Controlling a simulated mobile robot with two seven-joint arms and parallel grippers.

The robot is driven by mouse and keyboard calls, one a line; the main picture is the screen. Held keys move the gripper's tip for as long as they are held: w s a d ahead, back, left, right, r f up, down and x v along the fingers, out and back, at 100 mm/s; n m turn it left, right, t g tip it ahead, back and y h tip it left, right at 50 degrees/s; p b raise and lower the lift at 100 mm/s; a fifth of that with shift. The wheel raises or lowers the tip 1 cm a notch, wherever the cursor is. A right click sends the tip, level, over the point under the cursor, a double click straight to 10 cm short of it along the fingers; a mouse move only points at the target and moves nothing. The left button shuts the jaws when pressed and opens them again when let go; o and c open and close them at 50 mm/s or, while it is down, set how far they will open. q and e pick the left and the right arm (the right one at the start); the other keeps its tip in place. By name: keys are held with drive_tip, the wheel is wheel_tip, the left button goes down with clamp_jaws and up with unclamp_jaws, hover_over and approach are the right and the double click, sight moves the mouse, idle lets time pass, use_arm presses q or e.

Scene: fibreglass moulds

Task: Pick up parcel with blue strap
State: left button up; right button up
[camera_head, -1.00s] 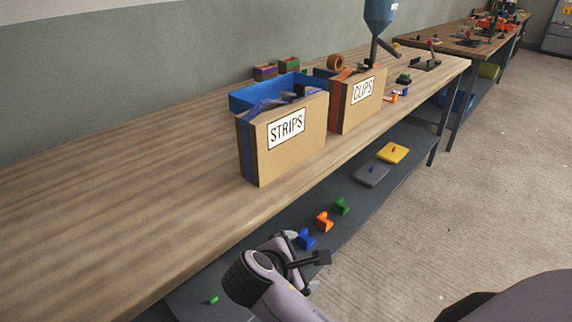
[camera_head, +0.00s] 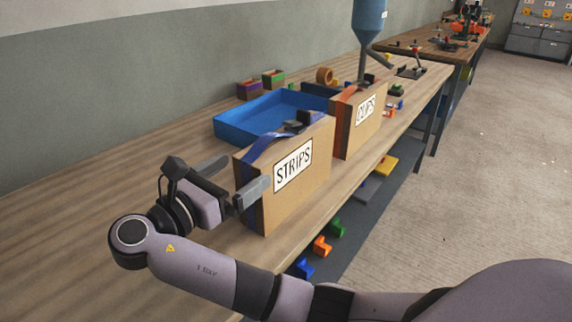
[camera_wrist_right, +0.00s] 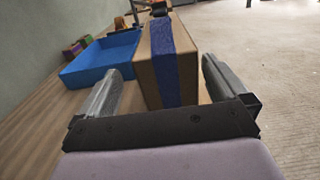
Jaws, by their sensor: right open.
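The parcel with blue strap (camera_head: 310,155) is a cardboard box labelled STRIPS, standing upright on the wooden bench. My right gripper (camera_head: 248,170) is open at the parcel's near end. One finger shows in front of the labelled face, the other on the far side. In the right wrist view the parcel (camera_wrist_right: 152,78) stands between the two finger lines, with the blue strap facing the camera. I cannot tell whether either finger touches it. My left gripper is not in view.
A CLIPS parcel with an orange strap (camera_head: 344,130) stands just beyond. A blue tray (camera_head: 236,133) lies behind the parcels. Small strapped boxes (camera_head: 249,90), a tape roll (camera_head: 324,75) and a blue hopper (camera_head: 368,20) are farther back. The bench's left part is clear.

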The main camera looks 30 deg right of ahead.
sight(260, 161)
drive_tip(key=x, duration=0.6)
drive_tip(key=shift+s+d+f, duration=0.1)
drive_tip(key=shift+s+f, duration=0.05)
drive_tip(key=shift+s, duration=0.2)
clamp_jaws()
drive_tip(key=shift+r, duration=0.2)
wheel_tip(260, 161, up, 20)
drive_tip(key=p, duration=0.2)
drive_tip(key=shift+f, duration=0.25)
